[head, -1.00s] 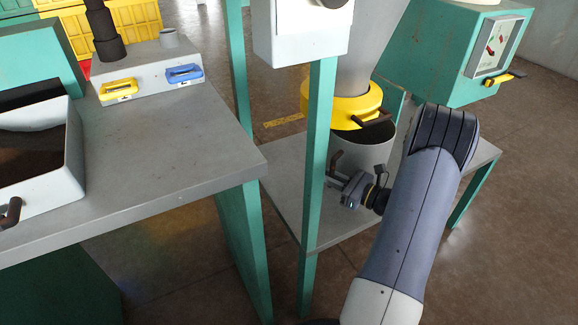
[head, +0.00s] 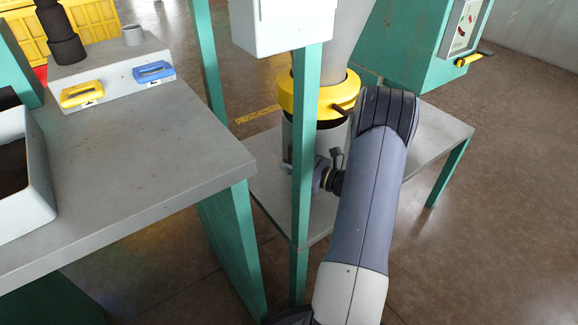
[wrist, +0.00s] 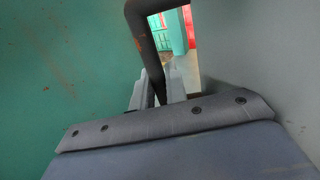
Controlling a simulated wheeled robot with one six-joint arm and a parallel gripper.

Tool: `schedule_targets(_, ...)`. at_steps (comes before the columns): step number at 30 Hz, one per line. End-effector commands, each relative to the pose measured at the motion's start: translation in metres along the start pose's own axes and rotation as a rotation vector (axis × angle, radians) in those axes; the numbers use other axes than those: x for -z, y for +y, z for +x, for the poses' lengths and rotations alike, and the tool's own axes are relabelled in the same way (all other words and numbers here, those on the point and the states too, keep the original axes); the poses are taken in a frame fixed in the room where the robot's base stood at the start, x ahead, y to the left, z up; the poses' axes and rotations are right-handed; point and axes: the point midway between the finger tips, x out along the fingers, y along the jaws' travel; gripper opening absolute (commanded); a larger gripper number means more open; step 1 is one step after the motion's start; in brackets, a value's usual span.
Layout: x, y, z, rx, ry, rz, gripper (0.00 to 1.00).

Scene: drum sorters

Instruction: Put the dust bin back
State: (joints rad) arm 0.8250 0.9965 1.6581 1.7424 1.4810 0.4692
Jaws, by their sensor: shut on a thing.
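The dust bin (head: 329,144) is a grey cylinder with a dark inside, standing upright under the yellow collar (head: 287,98) of a grey pipe. A green post hides part of it. Its dark, worn bar handle (wrist: 139,32) shows in the wrist view, with a grey surface, apparently the bin's wall (wrist: 245,50), at the right. My gripper (wrist: 160,88) is shut on the handle. In the head view my gripper (head: 318,178) is low at the bin's front, its fingertips partly behind the post. I cannot tell whether the bin touches the shelf.
The green post (head: 303,215) stands close in front of the bin. The grey low shelf (head: 425,145) has free room at the right. A green cabinet (head: 410,45) stands behind.

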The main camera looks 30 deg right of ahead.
Motion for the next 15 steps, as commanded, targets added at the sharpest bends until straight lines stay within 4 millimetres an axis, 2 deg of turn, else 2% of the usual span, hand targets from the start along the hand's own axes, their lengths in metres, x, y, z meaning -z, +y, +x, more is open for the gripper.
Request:
schedule_targets(6,0.0023,-0.0004,0.0,0.0,-0.002,-0.005,0.0)
schedule_targets(7,0.0023,0.0,-0.0001,0.0,0.0,0.0,0.16)
schedule_targets(15,0.0019,0.0,-0.0001,0.0,0.0,0.0,0.36)
